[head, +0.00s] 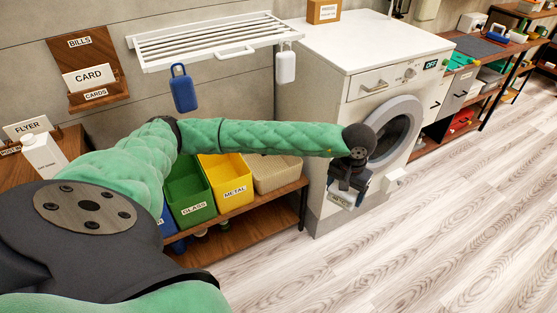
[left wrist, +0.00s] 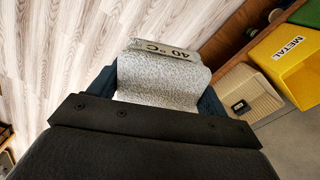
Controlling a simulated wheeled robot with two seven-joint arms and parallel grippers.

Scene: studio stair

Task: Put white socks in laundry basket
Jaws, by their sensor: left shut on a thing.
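My left gripper (head: 352,178) is in front of the washing machine, shut on a pale grey-white folded cloth (head: 341,201), seemingly the white socks. In the left wrist view the cloth (left wrist: 160,80) shows between the dark fingers of the gripper (left wrist: 158,92), with a "40 °C" label at its far end. A beige woven basket (head: 278,174), perhaps the laundry basket, stands on the low wooden shelf, left of the gripper and apart from it. The basket also shows in the left wrist view (left wrist: 232,84), with a small dark-and-white tag-like thing at it. My right gripper is out of view.
A yellow METAL bin (head: 228,178) and a green GLASS bin (head: 190,190) stand left of the basket. The washing machine (head: 325,140) is close by the gripper. A white wall rack (head: 215,40) hangs above. The wooden floor (head: 440,230) at right is clear.

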